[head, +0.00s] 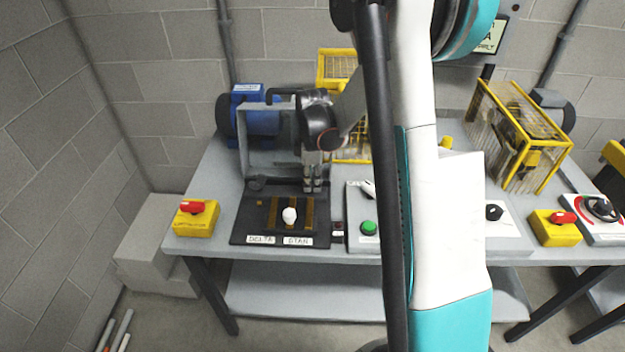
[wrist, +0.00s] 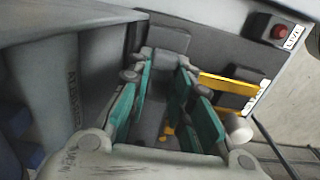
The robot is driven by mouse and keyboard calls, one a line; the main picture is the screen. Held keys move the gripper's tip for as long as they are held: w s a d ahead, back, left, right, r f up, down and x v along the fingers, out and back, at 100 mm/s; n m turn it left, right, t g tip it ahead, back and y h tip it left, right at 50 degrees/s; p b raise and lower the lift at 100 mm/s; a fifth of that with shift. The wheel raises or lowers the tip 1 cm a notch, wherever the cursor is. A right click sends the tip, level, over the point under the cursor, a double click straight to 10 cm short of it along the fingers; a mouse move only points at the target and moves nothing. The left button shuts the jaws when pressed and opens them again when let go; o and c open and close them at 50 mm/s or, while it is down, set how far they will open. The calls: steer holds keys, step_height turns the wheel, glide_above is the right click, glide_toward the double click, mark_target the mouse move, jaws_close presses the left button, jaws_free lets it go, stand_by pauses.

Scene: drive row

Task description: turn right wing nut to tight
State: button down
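No wing nut shows clearly enough to pick out in either view. My gripper (head: 313,190) points down at the back right part of a black panel (head: 252,226) labelled DELTA and STAR. In the wrist view my gripper (wrist: 161,75) has its teal-padded fingers apart, with a gap between them. Grey and dark surfaces show through the gap, and I cannot tell whether a small part sits there. The panel carries brass bars (head: 308,212) and a white knob (head: 289,215). The knob is just right of the fingers in the wrist view (wrist: 237,127).
A yellow box with a red switch (head: 193,216) is at left, a green button (head: 369,228) at right. A yellow cage (head: 517,140) stands far right. My arm hides the bench's middle.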

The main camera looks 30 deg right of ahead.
steer(key=shift+m, duration=0.5)
steer(key=m, duration=0.4)
steer(key=shift+m, duration=0.4)
steer(key=m, duration=1.2)
steer(key=shift+m, duration=0.3)
steer(key=m, duration=0.5)
steer(key=shift+m, duration=0.4)
steer(key=c, duration=1.4)
jaws_free()
steer(key=shift+c, duration=0.2)
